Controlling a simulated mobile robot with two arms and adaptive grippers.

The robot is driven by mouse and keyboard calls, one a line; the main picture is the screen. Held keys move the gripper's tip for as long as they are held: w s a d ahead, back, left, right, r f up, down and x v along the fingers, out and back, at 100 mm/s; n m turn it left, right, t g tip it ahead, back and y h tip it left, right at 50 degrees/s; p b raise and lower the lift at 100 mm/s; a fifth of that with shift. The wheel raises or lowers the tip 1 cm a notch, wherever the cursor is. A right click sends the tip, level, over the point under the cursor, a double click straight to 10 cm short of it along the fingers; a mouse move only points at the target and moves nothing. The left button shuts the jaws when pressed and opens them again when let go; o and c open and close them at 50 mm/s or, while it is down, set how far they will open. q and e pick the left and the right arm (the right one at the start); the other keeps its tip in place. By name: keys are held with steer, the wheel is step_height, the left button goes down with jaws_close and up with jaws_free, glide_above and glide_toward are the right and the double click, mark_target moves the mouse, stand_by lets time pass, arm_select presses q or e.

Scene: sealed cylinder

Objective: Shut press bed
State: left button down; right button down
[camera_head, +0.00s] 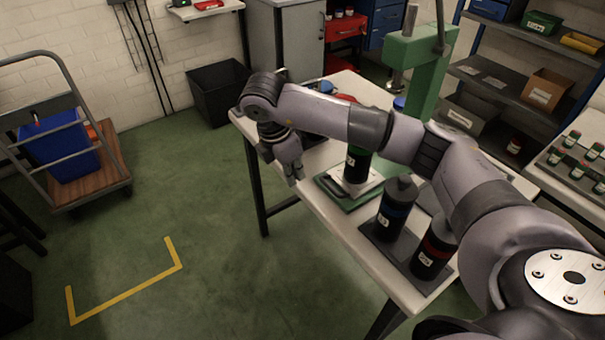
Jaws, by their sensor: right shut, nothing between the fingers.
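The green press (420,75) stands on the white worktable at the back right, with a metal ram hanging from its head. Its bed, a pale plate on a green base (333,193), shows below my arm toward the table's left edge. A dark green labelled cylinder (356,166) stands upright on the pale plate. My right arm crosses in front and hides part of the bed and the press's lower part. My right gripper (296,179) points down, shut and empty, just left of the bed near the table edge. I cannot tell whether it touches the bed. My left gripper is out of view.
A blue-banded bottle (394,208) and a red-banded bottle (434,246) stand on a grey tray (374,237) at the table's near end. A cart with a blue bin (60,148) stands at left. A black bin (217,92) stands behind. Open green floor lies left of the table.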

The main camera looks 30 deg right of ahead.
mark_target(344, 180)
steer(key=d+f+p, duration=0.1)
steer(key=d+f, duration=0.1)
steer(key=f, duration=0.1)
steer(key=d+f+p, duration=0.1)
steer(key=d+f, duration=0.1)
steer(key=d+f+p, duration=0.1)
steer(key=d+f, duration=0.1)
steer(key=f, duration=0.1)
steer(key=shift+d+f, duration=0.2)
steer(key=shift+f, duration=0.1)
steer(key=d+b, duration=0.1)
steer(key=d, duration=0.5)
steer(key=d+b, duration=0.1)
steer(key=d, duration=0.2)
steer(key=shift+w+d+b, duration=0.1)
steer(key=shift+w+b, duration=0.2)
steer(key=shift+r, duration=0.1)
